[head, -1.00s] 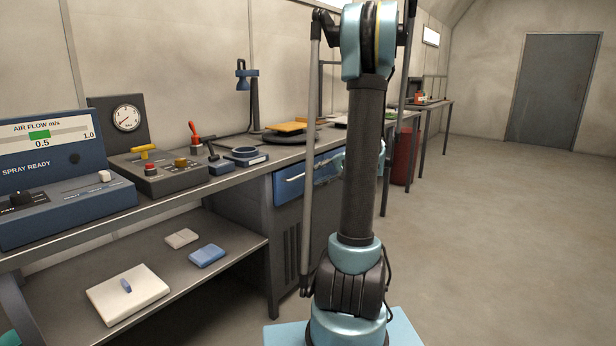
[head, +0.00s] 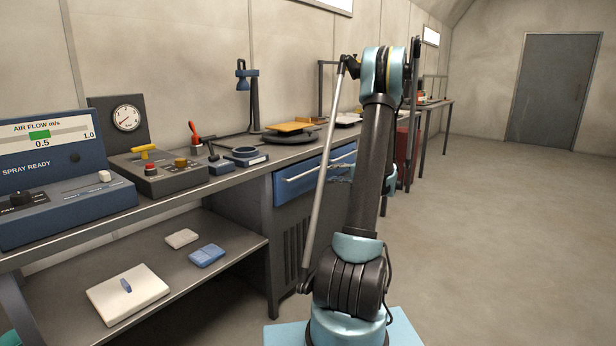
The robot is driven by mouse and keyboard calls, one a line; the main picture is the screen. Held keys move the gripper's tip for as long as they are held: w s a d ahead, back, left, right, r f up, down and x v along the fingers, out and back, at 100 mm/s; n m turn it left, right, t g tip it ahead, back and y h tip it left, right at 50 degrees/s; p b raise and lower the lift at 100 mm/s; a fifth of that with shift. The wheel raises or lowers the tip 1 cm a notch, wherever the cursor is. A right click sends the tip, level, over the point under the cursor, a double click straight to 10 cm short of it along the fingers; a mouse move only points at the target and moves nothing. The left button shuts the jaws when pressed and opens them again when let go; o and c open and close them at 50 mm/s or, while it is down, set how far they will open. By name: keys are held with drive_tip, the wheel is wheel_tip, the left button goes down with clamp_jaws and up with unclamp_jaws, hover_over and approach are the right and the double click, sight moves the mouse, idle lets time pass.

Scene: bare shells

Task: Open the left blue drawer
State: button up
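The blue drawer (head: 291,192) is in the head view, under the bench top at the front of the grey cabinet. It looks flush with the cabinet, with a long pale bar handle (head: 303,175) across its front. The drawer's right part is partly covered by my arm.
The bench top carries a yellow board on a turntable (head: 283,137), a blue ring-shaped holder (head: 246,157) and a control box (head: 168,176). A lower shelf (head: 228,268) lies left of the cabinet. A red cylinder (head: 405,144) stands behind my arm. The floor (head: 500,240) at right is clear.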

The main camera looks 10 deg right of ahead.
sight(309, 173)
drive_tip(key=x, duration=1.4)
drive_tip(key=shift+w+a+f, duration=0.1)
drive_tip(key=shift+w+a, duration=0.15)
drive_tip(key=shift+a, duration=0.05)
clamp_jaws()
